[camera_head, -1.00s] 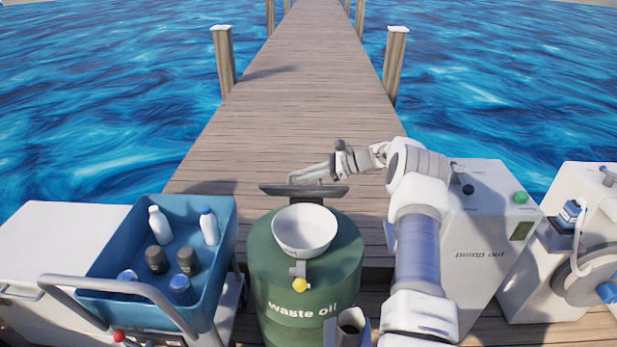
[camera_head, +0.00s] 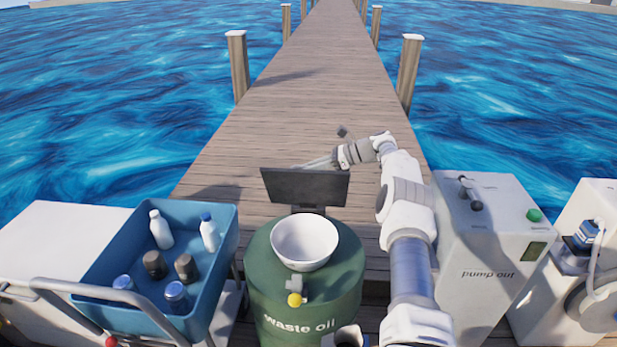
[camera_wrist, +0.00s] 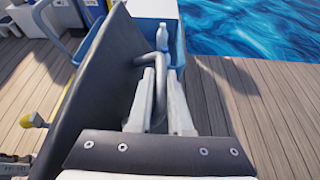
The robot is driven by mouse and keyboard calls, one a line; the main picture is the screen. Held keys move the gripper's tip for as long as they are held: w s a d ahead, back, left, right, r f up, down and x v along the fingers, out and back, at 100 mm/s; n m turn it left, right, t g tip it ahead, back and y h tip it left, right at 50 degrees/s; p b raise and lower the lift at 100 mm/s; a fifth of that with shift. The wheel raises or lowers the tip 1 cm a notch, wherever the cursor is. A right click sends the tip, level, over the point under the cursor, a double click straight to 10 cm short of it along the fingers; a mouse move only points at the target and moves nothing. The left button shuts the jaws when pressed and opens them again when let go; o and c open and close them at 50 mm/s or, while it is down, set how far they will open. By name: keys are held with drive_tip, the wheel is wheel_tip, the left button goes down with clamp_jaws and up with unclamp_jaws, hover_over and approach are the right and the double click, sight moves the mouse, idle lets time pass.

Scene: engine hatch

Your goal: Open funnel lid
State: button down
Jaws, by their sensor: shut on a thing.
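The funnel lid (camera_head: 305,187) is a dark rectangular panel standing raised behind the white funnel bowl (camera_head: 304,243). The bowl sits uncovered on the green waste oil drum (camera_head: 345,275). My gripper (camera_head: 318,163) is at the lid's far side, its fingers partly hidden behind the top edge. In the wrist view, the lid (camera_wrist: 98,75) fills the left side, and my gripper (camera_wrist: 162,92) is shut on its bent grey handle (camera_wrist: 152,62). The exact contact between the fingertips is hard to make out.
A blue cart tray (camera_head: 105,235) with several bottles and jars stands left of the drum. The white pump out cabinet (camera_head: 490,255) stands close right of my arm. A small yellow knob (camera_head: 294,300) is on the drum front. The dock (camera_head: 320,100) behind is clear.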

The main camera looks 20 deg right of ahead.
drive_tip(key=shift+w+d+f+b, duration=0.1)
drive_tip(key=shift+w+b, duration=0.25)
drive_tip(key=shift+b, duration=0.3)
drive_tip(key=c, duration=0.8)
unclamp_jaws()
drive_tip(key=shift+r, duration=0.2)
drive_tip(key=shift+c, duration=0.2)
drive_tip(key=shift+d, duration=0.1)
